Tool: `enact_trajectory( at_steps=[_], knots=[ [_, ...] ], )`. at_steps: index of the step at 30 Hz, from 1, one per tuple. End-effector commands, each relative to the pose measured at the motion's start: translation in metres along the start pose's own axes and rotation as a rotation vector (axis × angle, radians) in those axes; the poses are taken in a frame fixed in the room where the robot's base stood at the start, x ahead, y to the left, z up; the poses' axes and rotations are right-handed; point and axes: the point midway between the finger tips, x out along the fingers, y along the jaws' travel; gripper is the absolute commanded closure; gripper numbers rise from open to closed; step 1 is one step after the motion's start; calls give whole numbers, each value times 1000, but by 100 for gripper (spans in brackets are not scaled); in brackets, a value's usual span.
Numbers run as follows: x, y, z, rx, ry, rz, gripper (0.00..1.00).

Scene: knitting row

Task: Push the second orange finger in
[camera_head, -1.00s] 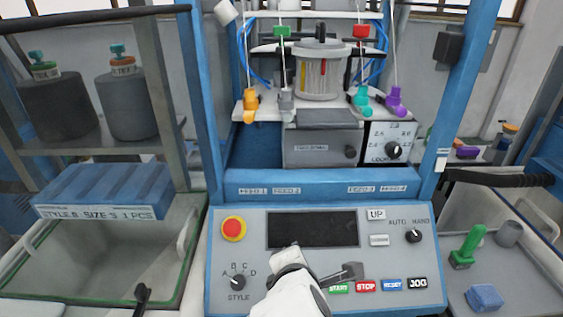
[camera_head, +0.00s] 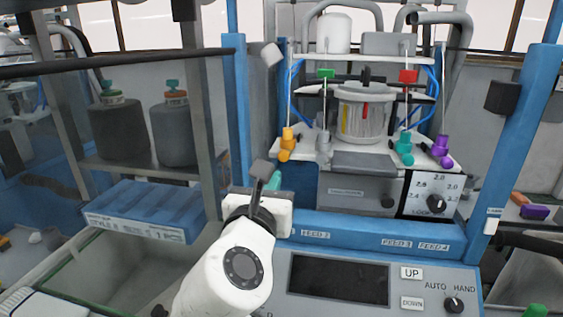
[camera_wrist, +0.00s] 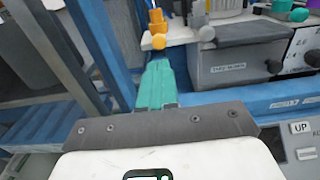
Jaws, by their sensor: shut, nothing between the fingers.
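One orange finger (camera_head: 287,138) stands at the left end of the white ledge on the machine, with a rounded orange end (camera_head: 284,155) sticking out below it. I cannot make out another orange one. The orange finger also shows at the top of the wrist view (camera_wrist: 157,20). A grey finger (camera_head: 323,141) is just to its right, and teal (camera_head: 404,146) and purple (camera_head: 441,146) ones are farther right. My gripper (camera_head: 272,181), with teal fingertips, is shut and empty. In the wrist view my gripper (camera_wrist: 158,64) points toward the orange finger, apart from it.
A blue frame post (camera_head: 238,115) rises left of the ledge. A grey drawer box (camera_head: 352,188) and a dial plate (camera_head: 430,196) sit below the ledge. The control panel (camera_head: 340,280) is in front. A blue tray (camera_head: 140,208) lies left of my arm.

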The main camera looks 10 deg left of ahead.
Motion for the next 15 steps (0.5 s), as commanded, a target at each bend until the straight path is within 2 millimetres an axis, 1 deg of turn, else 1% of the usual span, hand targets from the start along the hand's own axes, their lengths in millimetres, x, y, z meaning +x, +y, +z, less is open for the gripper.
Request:
enact_trajectory(
  at_steps=[1, 6, 9, 15],
  knots=[
    [11, -1, 2, -2, 0, -4, 100],
    [43, -2, 2, -1, 1, -4, 100],
    [57, -1, 1, 0, 2, -3, 100],
    [72, -1, 0, 1, 1, -1, 100]
  ],
)
